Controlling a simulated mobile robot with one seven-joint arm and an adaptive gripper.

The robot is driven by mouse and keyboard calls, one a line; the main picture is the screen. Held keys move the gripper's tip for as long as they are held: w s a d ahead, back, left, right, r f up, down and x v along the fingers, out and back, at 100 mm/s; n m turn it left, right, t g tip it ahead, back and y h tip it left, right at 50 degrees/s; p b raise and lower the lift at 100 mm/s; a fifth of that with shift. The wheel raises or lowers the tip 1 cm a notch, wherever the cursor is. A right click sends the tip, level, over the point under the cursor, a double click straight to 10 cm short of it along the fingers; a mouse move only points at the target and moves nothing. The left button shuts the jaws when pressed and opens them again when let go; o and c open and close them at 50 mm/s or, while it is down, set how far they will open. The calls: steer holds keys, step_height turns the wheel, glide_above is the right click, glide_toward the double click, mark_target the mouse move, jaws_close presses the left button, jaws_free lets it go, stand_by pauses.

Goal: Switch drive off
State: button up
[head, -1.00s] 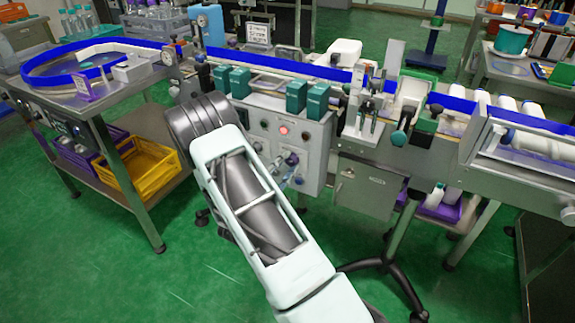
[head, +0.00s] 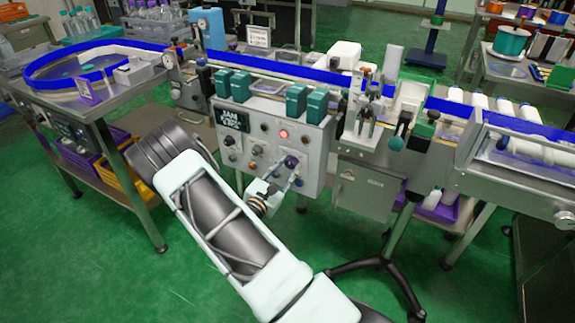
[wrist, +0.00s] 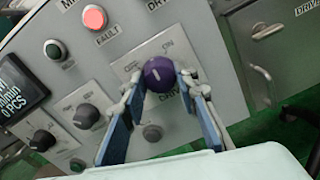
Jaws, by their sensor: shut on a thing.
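The purple drive knob (wrist: 159,74) sits on the grey control panel, with "ON" lettered at its upper right and part of "DRIVE" below. A short pale mark shows on its face; its exact setting is hard to tell. My gripper (wrist: 160,87) is shut on this knob, one finger on each side, in the wrist view. In the head view my gripper (head: 279,176) is at the panel's lower right, at the purple knob (head: 291,162). The lower lettering is partly hidden by the fingers.
A lit red fault lamp (wrist: 95,17) is above left of the knob. The conveyor (head: 262,75) runs above the panel (head: 265,130).

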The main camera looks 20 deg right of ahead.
steer(key=n+p, duration=0.2)
steer(key=n, duration=0.3)
steer(key=shift+a+r, duration=0.1)
steer(key=shift+n+p, duration=0.95)
steer(key=shift+n, duration=1.15)
steer(key=o, duration=1.1)
steer(key=shift+o, duration=0.2)
steer(key=v, duration=1.2)
